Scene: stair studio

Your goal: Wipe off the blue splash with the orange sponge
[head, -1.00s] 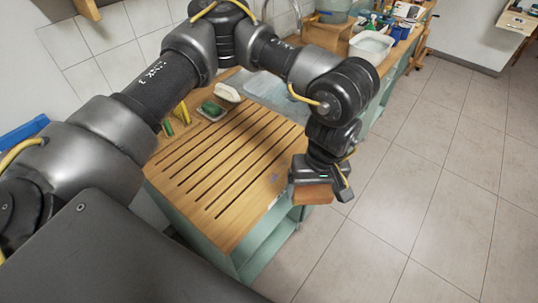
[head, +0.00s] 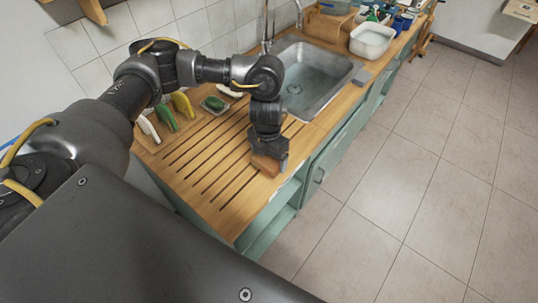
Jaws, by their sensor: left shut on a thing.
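My left gripper (head: 267,152) is shut on the orange sponge (head: 264,166). It points down over the right part of the grooved wooden worktop (head: 228,212), near its front edge. The sponge is low, at or just above the wood; I cannot tell whether it touches. I cannot make out the blue splash; the gripper and sponge hide part of the wood there. My right gripper is not in view.
A steel sink (head: 318,75) with a tap lies beyond the gripper. A white basin (head: 371,41) stands farther along the counter. Green and yellow items (head: 182,105) and a small dish (head: 214,104) stand at the back. Open floor lies to the right.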

